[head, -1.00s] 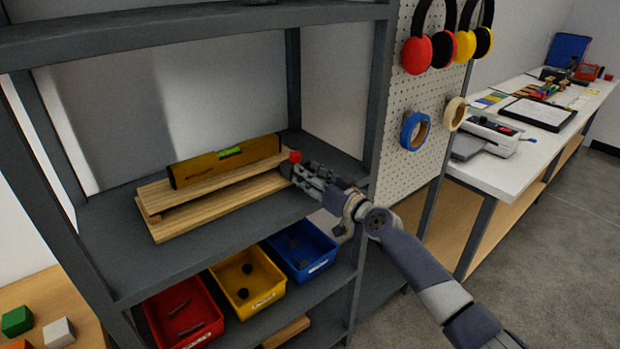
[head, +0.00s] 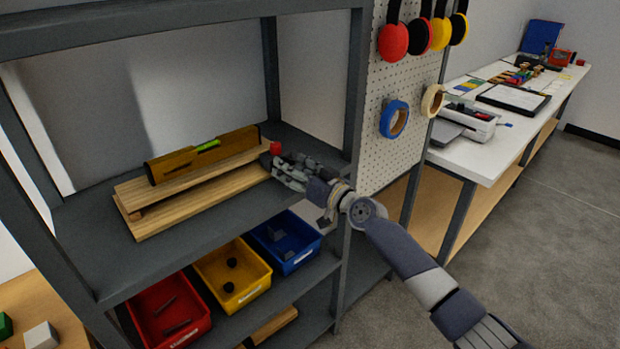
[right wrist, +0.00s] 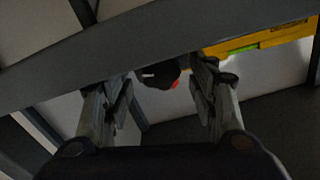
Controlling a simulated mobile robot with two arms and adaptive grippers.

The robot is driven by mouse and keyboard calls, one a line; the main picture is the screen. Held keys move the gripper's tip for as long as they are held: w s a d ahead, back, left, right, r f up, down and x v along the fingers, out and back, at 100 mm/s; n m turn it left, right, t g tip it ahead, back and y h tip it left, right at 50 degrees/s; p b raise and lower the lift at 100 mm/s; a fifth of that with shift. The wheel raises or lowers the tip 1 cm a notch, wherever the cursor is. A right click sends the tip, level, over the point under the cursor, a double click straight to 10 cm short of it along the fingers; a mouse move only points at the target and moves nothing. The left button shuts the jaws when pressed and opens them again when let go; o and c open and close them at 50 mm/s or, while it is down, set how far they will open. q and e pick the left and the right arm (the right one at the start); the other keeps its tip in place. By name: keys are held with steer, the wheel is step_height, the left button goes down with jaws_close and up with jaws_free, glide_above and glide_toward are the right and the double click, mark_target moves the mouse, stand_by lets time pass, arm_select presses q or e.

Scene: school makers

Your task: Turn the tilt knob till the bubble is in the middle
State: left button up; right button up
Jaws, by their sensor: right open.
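A yellow-brown spirit level (head: 200,158) with a green vial (head: 207,145) lies on two stacked wooden boards (head: 190,203) on the grey shelf. The bubble is too small to make out. The red tilt knob (head: 275,148) stands at the boards' right end. My right gripper (head: 272,163) is open at the knob. In the right wrist view the knob (right wrist: 160,77), dark with a bit of red, appears between the two spread fingers; I cannot tell whether they touch it. The level (right wrist: 262,38) shows at the upper right there. My left gripper is out of view.
Red (head: 170,312), yellow (head: 232,275) and blue (head: 285,243) bins sit on the lower shelf. A white bench (head: 480,160) runs behind.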

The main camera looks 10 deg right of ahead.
steer(key=v, duration=1.1)
steer(key=shift+s, duration=0.1)
